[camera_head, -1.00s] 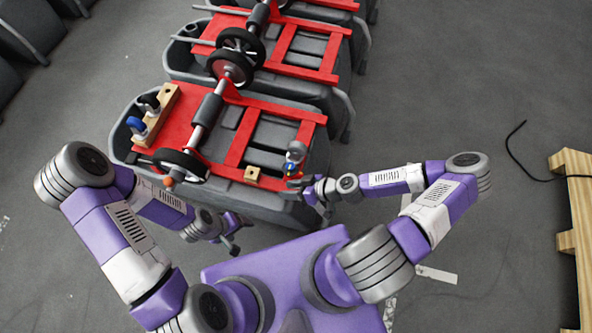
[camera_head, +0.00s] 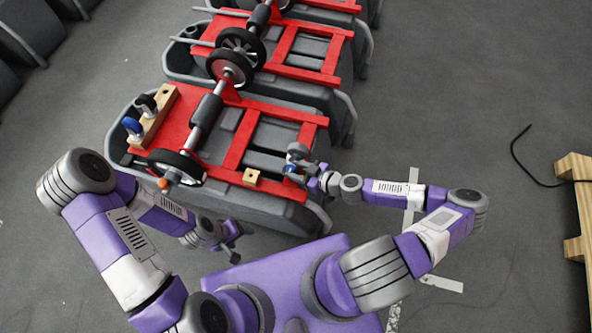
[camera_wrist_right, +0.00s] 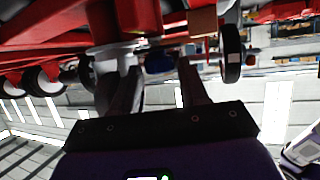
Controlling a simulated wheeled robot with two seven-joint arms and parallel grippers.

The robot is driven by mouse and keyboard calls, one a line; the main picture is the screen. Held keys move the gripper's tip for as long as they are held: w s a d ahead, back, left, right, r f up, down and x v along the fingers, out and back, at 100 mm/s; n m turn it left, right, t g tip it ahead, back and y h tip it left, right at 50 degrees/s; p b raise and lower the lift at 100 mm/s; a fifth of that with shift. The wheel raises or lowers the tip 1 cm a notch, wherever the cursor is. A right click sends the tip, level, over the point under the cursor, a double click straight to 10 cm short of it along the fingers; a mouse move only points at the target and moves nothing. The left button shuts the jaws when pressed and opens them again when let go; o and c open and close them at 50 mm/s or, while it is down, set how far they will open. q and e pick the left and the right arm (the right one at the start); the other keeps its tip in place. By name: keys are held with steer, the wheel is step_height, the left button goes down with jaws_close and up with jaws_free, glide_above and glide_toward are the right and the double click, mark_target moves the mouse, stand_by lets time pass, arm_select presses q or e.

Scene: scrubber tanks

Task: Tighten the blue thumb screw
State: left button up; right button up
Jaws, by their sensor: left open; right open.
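A small blue part (camera_head: 290,168), which looks like the blue thumb screw, is at the right front corner of the nearest red-framed tank (camera_head: 262,208), below a grey round knob (camera_head: 298,150). My right gripper (camera_head: 303,169) is open right at it. In the right wrist view the blue part (camera_wrist_right: 158,63) shows between the tips of the right gripper (camera_wrist_right: 160,78); contact cannot be told. Another blue knob (camera_head: 132,126) stands on a wooden block (camera_head: 158,118) at the tank's left. My left gripper (camera_head: 237,243) is open and empty in front of the tank.
A black knob (camera_head: 147,103) shares the wooden block. A small wooden cube (camera_head: 251,177) sits on the front red bar, left of my right gripper. A black wheel (camera_head: 177,166) is at the front left. A wooden pallet (camera_head: 575,205) lies far right; the floor between is mostly clear.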

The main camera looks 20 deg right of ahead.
steer(key=shift+w+a+f, duration=0.1)
steer(key=shift+w+a, duration=0.05)
steer(key=shift+c, duration=0.2)
steer(key=c, duration=0.7)
steer(key=shift+c, duration=0.2)
